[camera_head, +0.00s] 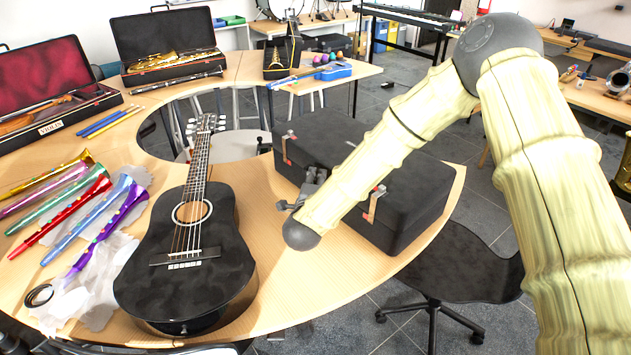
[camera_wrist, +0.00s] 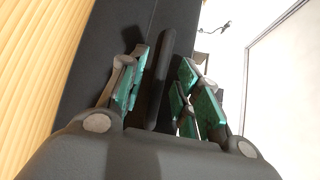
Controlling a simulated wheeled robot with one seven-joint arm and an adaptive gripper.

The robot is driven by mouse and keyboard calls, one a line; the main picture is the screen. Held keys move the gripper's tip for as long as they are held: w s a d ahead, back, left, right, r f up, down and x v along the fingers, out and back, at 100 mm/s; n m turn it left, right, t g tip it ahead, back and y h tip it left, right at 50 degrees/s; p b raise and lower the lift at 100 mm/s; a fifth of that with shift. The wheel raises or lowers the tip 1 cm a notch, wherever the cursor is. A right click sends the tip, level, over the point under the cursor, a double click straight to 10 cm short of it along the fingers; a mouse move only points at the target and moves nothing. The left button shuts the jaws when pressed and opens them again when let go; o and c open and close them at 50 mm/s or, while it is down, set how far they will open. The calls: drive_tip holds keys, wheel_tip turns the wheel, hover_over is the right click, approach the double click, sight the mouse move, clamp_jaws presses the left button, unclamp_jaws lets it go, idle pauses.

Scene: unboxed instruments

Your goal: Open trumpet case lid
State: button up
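A large black case (camera_head: 420,175), the only closed case near my arm, lies on the right part of the curved wooden table with its lid down. Orange-and-silver latches show on its front, one at the left (camera_head: 287,148) and one at the right (camera_head: 374,204). My gripper (camera_head: 312,185) is at the case's front, between the latches, partly hidden by my wrist. In the wrist view, its green-padded fingers (camera_wrist: 165,90) are apart. A dark bar, seemingly the case handle (camera_wrist: 160,75), stands between them. A gap shows on the left; contact on the right is unclear.
A black guitar (camera_head: 195,235) lies left of the case, with several coloured flutes (camera_head: 85,210) beyond it. Open instrument cases stand at the back (camera_head: 165,50) and left (camera_head: 45,85). A black chair (camera_head: 455,265) is below the table's right edge.

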clamp_jaws()
